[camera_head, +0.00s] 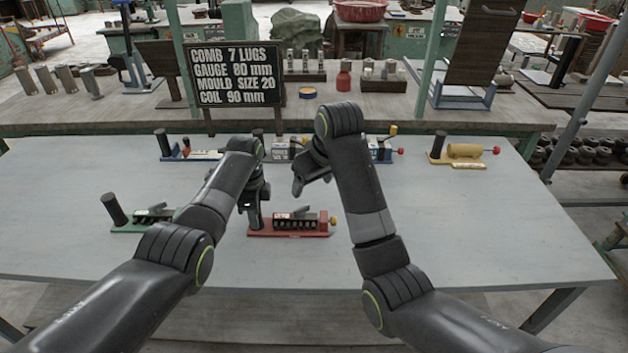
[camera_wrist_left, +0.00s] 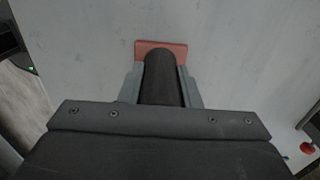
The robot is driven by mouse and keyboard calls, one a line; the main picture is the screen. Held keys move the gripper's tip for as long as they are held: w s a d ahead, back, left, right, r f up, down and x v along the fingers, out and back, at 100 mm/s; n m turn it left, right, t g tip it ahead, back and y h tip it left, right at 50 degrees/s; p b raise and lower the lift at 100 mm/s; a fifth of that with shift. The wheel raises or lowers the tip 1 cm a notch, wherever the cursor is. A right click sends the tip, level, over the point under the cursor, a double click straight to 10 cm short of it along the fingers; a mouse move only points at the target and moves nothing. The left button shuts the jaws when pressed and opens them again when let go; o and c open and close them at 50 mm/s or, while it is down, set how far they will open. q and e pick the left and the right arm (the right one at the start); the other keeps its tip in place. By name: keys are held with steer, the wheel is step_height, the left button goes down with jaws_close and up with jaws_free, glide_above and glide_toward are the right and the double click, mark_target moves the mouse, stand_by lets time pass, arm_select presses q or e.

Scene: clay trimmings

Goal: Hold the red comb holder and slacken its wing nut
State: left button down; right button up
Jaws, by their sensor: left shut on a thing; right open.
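The red comb holder (camera_head: 288,233) lies on the grey table in front of me, with a dark comb block on its base and a small grey lever-like piece on top. A yellow knob (camera_head: 333,220) sits at its right end; I cannot tell whether this is the wing nut. My left gripper (camera_head: 254,218) is shut on the holder's dark upright handle at the left end. In the left wrist view the handle (camera_wrist_left: 163,82) stands between the fingers, above the red base (camera_wrist_left: 160,45). My right gripper (camera_head: 298,188) is open and empty, above and behind the holder.
A green holder (camera_head: 128,228) stands to the left. Blue (camera_head: 175,157) and yellow (camera_head: 455,160) holders stand at the back, with others partly hidden behind my arms. A black sign (camera_head: 237,73) reads comb 7 lugs. The table's right side is clear.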

stand_by(0.3)
arm_select(q)
steer(key=c, duration=1)
jaws_free()
